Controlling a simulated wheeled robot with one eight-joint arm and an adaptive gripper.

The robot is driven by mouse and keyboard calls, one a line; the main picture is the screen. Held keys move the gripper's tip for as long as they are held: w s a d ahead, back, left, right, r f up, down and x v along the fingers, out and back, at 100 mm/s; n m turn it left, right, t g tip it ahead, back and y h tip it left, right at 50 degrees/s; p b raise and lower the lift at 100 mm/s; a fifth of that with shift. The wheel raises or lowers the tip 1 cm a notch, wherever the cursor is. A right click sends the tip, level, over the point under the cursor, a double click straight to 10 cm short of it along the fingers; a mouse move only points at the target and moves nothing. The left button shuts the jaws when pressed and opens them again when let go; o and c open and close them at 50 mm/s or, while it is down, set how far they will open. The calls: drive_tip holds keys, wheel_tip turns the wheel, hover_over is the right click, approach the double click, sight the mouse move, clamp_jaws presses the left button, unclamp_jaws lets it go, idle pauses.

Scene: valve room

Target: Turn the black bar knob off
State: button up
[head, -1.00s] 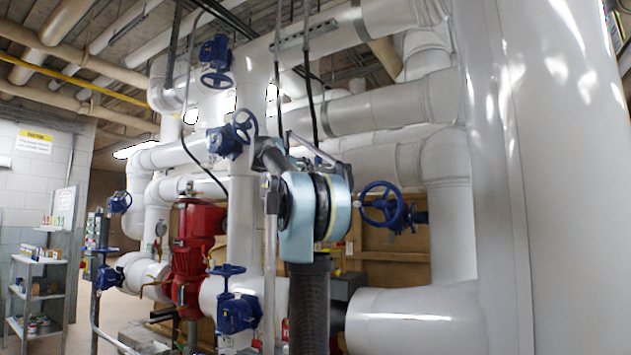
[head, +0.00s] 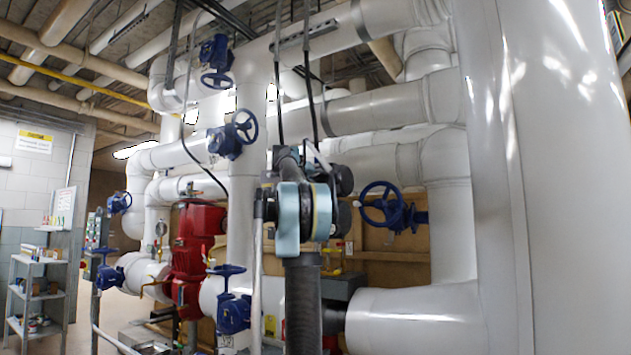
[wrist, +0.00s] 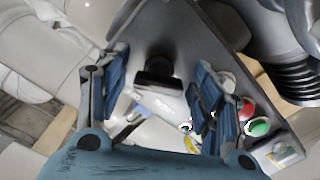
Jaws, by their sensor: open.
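The black bar knob (wrist: 158,79) shows in the wrist view as a short dark bar on a dark grey panel (wrist: 180,35). My gripper (wrist: 160,62) has its two blue fingers spread wide, one on each side of the knob in the picture. Nothing is held between them. I cannot tell how far the fingertips are from the panel. In the head view my arm stands in the middle and I cannot make out the gripper or the knob.
In the wrist view a red button (wrist: 246,108) and a green button (wrist: 258,127) are close to the right finger. In the head view a blue handwheel (head: 380,204) is right of my arm, a red valve body (head: 190,255) left. White pipes crowd around.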

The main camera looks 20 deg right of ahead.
drive_tip(key=shift+c, duration=0.6)
drive_tip(key=c, duration=1)
drive_tip(key=shift+o, duration=0.2)
drive_tip(key=shift+n, duration=0.3)
drive_tip(key=n, duration=1.1)
drive_tip(key=shift+f, duration=0.1)
